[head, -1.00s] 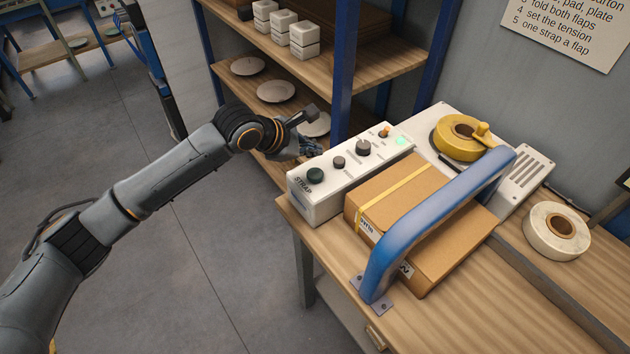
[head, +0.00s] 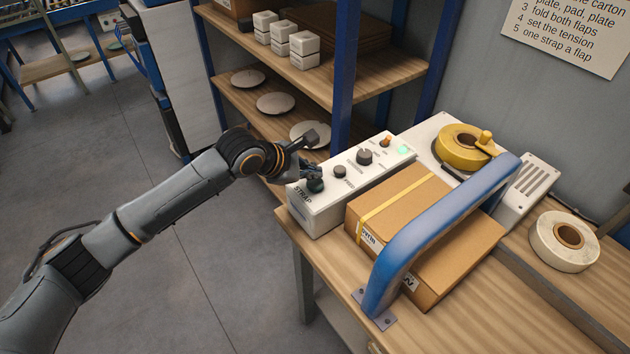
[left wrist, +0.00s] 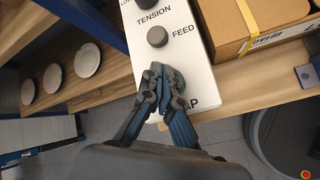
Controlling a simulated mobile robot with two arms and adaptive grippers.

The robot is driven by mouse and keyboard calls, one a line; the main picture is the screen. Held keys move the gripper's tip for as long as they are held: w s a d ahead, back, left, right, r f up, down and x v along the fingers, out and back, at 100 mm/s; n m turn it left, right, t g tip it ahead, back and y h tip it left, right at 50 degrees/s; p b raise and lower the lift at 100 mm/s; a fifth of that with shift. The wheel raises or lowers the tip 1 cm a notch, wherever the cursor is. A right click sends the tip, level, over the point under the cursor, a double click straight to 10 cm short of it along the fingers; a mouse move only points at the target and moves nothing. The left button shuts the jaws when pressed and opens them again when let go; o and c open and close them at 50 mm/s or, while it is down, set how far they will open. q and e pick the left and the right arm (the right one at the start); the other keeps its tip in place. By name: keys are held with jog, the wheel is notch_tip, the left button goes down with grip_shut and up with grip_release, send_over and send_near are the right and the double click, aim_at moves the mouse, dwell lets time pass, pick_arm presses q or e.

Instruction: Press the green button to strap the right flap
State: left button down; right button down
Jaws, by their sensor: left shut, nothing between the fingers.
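The white control box (head: 325,205) stands at the left end of the bench. Its dark green button (head: 316,186), by the word STRAP, is partly covered by my left gripper (head: 313,174). In the left wrist view the shut, empty fingertips (left wrist: 160,76) lie over or beside the button (left wrist: 175,80); I cannot tell whether they touch it. The closed carton (head: 420,215) lies right of the box with one yellow strap (head: 395,202) across its left part. The blue arch (head: 440,225) stands over the carton. My right gripper is out of view.
Knobs (head: 364,156), an orange switch and a lit green lamp (head: 403,149) sit farther along the box. A yellow strap reel (head: 458,147) is behind. A white roll (head: 563,241) lies at right. Shelves with plates (head: 276,103) stand behind my arm.

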aim_at(312, 184)
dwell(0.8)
pick_arm(q)
jog(key=shift+f+p, duration=0.4)
jog(key=shift+p, duration=0.05)
jog(key=shift+f, duration=0.65)
dwell(0.8)
jog(key=shift+r+p, duration=1)
jog(key=shift+p, duration=0.45)
notch_tip(312, 184, up, 5)
jog(key=p, duration=0.6)
jog(key=shift+r, duration=0.1)
